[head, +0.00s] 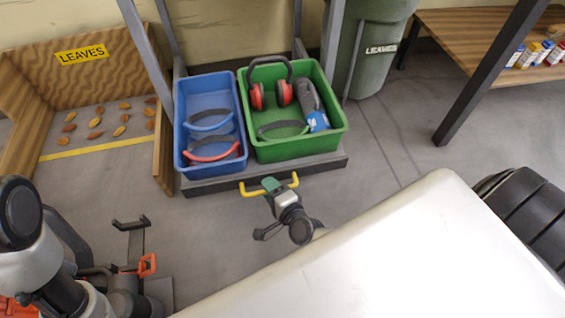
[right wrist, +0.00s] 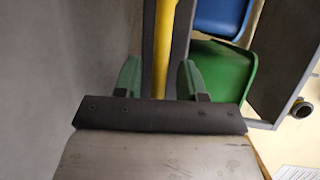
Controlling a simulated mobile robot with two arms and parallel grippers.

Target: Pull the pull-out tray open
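The pull-out tray (head: 208,186) is a low grey platform under a rack, with a yellow handle (head: 246,189) on its front. It carries a blue bin (head: 184,158) and a green bin (head: 297,149). My right gripper (head: 271,186) is at the handle. In the right wrist view the yellow handle (right wrist: 160,60) runs between the green fingertips of my right gripper (right wrist: 160,80), with a gap on each side. The fingers are open around it.
A LEAVES bay (head: 165,155) stands at the left, and a green LEAVES bin (head: 383,65) stands behind right. A wooden shelf (head: 440,22) with small boxes is at the upper right. Grey floor (head: 215,235) in front of the tray is clear. A white surface fills the lower right.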

